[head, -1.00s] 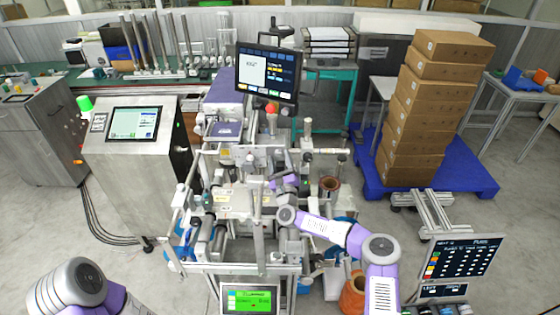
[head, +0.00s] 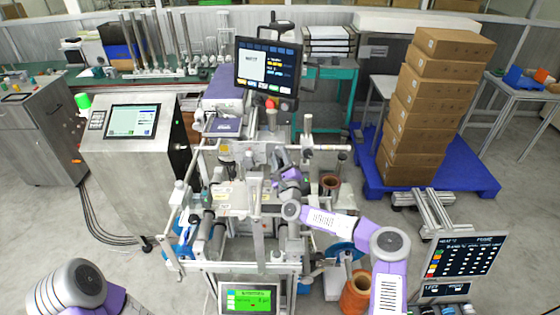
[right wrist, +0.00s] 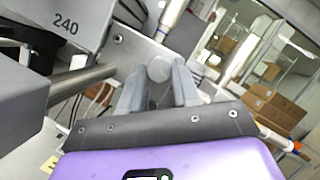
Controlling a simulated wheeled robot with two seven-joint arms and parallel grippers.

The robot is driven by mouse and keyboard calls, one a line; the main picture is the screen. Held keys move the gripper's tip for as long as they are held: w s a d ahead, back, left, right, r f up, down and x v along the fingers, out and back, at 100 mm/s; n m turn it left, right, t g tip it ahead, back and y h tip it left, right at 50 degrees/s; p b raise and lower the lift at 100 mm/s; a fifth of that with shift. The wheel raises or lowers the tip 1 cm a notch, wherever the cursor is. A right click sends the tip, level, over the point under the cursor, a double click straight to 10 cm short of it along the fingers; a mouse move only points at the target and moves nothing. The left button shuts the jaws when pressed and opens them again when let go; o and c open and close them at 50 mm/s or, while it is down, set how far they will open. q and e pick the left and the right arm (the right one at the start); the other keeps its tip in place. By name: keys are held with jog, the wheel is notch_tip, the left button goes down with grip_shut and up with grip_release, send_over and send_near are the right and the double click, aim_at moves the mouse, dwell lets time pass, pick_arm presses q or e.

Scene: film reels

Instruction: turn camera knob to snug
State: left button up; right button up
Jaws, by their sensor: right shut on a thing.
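In the right wrist view, a small round grey knob (right wrist: 159,69) sits between the two grey fingers of my right gripper (right wrist: 159,84), which is shut on it. Its round end face shows between the fingertips. A grey metal plate (right wrist: 128,45) is close behind it. In the head view, my right gripper (head: 279,158) reaches into the upper middle of the machine, below the dark monitor (head: 267,70). The knob is too small or hidden to make out there. Of my left arm only purple and grey links show at lower left; its gripper is out of the picture.
A grey block marked 240 (right wrist: 65,27) and a metal rod (right wrist: 82,84) are close left of the gripper. Machine rails and rollers surround my right arm. An orange roll (head: 357,294) stands near my elbow. Cartons (head: 432,90) are stacked on a blue pallet (head: 455,178).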

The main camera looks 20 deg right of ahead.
jog(key=n+y+b, duration=0.1)
jog(key=n, duration=0.1)
jog(key=n+g+b, duration=0.1)
jog(key=n, duration=0.1)
jog(key=shift+d+n+y, duration=0.1)
jog(key=shift+n+y, duration=0.3)
jog(key=n, duration=0.1)
jog(key=n+g+b, duration=0.1)
jog(key=n+y+b, duration=0.1)
jog(key=n, duration=0.1)
jog(key=shift+r+g, duration=0.25)
jog(key=shift+g, duration=0.05)
jog(key=n, duration=0.1)
jog(key=n+g, duration=0.1)
jog(key=n, duration=0.1)
jog(key=shift+r, duration=0.25)
jog(key=shift+d+r+n+g+h, duration=0.1)
jog(key=shift+n+g+h, duration=0.2)
jog(key=shift+n+g, duration=0.8)
jog(key=shift+n+t, duration=0.3)
jog(key=shift+n, duration=0.3)
jog(key=o, duration=1.1)
jog(key=shift+c, duration=0.2)
jog(key=shift+s, duration=0.1)
